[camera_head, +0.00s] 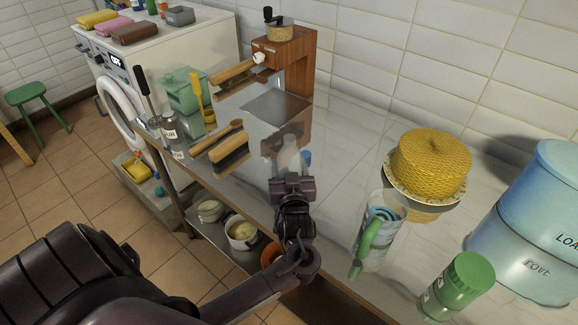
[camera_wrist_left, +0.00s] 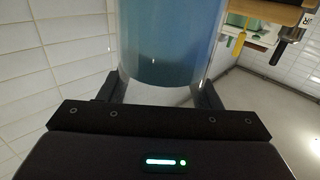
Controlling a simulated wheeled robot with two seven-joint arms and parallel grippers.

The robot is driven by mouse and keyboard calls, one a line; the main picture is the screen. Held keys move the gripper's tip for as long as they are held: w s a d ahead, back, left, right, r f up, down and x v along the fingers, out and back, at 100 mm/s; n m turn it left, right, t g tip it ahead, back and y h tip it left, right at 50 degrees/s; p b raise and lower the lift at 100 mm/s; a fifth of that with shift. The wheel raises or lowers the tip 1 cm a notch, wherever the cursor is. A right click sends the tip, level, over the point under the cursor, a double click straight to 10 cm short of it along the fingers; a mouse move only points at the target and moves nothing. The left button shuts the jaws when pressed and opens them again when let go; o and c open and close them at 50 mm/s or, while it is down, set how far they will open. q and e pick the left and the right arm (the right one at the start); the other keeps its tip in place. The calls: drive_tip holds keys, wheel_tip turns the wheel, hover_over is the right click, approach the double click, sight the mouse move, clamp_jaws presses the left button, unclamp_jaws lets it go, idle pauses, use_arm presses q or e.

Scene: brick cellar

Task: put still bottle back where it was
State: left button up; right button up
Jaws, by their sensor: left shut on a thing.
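In the left wrist view the bottle is a large clear blue cylinder (camera_wrist_left: 170,45) between the two fingers (camera_wrist_left: 168,97). In the head view the gripper partly hides it, and a small blue part shows beside it. I cannot read a label on it or tell whether its base touches the worktop. My right gripper is not in view.
The middle worktop is clear.

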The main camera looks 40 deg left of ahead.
use_arm(q)
drive_tip(key=shift+f, duration=0.15)
drive_tip(key=o, duration=1.4)
drive_tip(key=shift+c, duration=0.2)
drive_tip(key=b+v, duration=0.2)
drive_tip(key=v, duration=1)
drive_tip(key=shift+r, duration=0.2)
